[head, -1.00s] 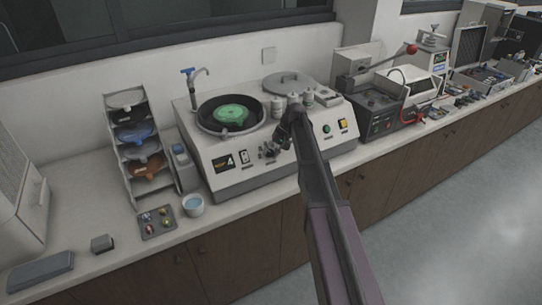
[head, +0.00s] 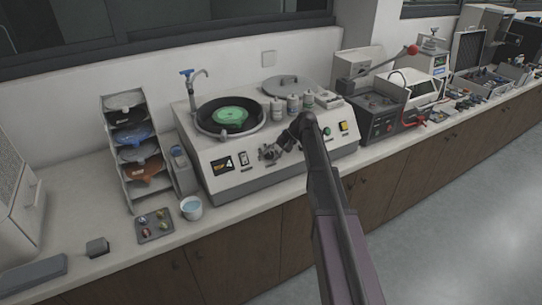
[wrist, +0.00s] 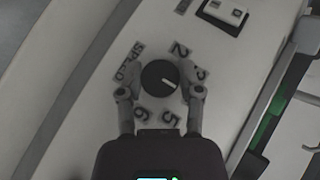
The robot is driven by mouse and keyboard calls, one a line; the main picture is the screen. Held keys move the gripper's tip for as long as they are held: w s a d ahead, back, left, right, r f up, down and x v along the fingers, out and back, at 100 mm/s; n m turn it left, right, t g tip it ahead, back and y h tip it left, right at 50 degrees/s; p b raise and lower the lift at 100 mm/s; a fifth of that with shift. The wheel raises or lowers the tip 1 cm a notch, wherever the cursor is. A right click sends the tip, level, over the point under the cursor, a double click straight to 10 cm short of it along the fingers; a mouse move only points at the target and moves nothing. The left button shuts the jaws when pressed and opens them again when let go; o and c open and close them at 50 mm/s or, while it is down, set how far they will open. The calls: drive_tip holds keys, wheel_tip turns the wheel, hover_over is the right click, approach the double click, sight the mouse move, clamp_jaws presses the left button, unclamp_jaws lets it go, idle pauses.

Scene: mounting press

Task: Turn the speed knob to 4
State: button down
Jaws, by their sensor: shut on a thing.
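The speed knob (wrist: 160,78) is a round black knob with a white pointer mark, on the pale front panel. In the wrist view its mark points right and slightly down, toward my gripper's right finger. The printed numbers 2, 3, 5 and 6 and the word SPEED show around it. The 4 is not visible and seems covered by the right finger. My gripper (wrist: 161,94) has a finger on each side of the knob, shut on it. In the head view my gripper (head: 269,152) is at the panel of the machine (head: 235,184), mostly hiding the knob. A small display (head: 222,164) shows a yellow 4.
A white rocker switch (head: 243,159) sits left of the knob, a green button (head: 326,131) and a yellow one (head: 344,127) to its right. A green disc (head: 231,117) lies in the round bowl on top. A cup (head: 191,209) stands at the machine's front left.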

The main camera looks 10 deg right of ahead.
drive_tip(key=shift+c, duration=1.3)
unclamp_jaws()
drive_tip(key=shift+r+h+p, duration=0.1)
drive_tip(key=shift+h+p, duration=0.2)
drive_tip(key=shift+p, duration=0.15)
drive_tip(key=shift+a+n+g+h+p, duration=0.1)
drive_tip(key=shift+n+g+h+p, duration=0.2)
drive_tip(key=shift+n+h+p, duration=0.65)
drive_tip(key=n+h+p, duration=0.2)
drive_tip(key=n+h, duration=0.2)
drive_tip(key=shift+h+p, duration=0.35)
wheel_tip(320, 180, up, 14)
drive_tip(key=d+p, duration=0.2)
drive_tip(key=p, duration=1.2)
drive_tip(key=s+f+b, duration=0.3)
drive_tip(key=s+f, duration=0.1)
drive_tip(key=s, duration=0.6)
drive_tip(key=s+a+f+m+h+b, duration=0.1)
drive_tip(key=s+f+b, duration=0.2)
drive_tip(key=s, duration=0.7)
drive_tip(key=s+a+f+m+b, duration=0.1)
drive_tip(key=s+f+b, duration=0.3)
drive_tip(key=s, duration=0.6)
drive_tip(key=shift+s+a+f+h+b, duration=0.15)
drive_tip(key=shift+s+f+h+b, duration=0.2)
drive_tip(key=shift+b, duration=0.4)
drive_tip(key=shift+m, duration=0.25)
